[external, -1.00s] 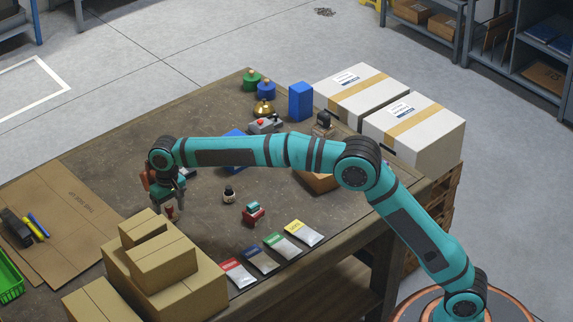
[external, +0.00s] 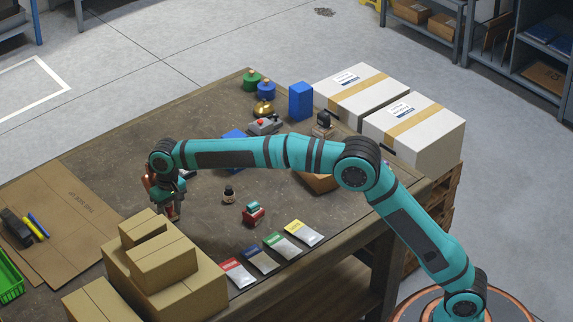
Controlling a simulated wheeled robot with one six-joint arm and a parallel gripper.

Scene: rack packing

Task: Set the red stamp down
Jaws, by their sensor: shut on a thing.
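My gripper (external: 175,207) points down over the left part of the table, just behind the stacked cardboard boxes. It is shut on the red stamp (external: 169,211), of which only a small red part shows between and beside the fingers. I cannot tell whether its underside touches the table (external: 210,235).
Brown boxes (external: 163,262) stand close in front of my gripper. A small dark bottle (external: 229,194) and a red and green item (external: 253,215) stand to the right. Several coloured packets (external: 238,273) lie along the front edge. Bare table lies between the bottle and the boxes.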

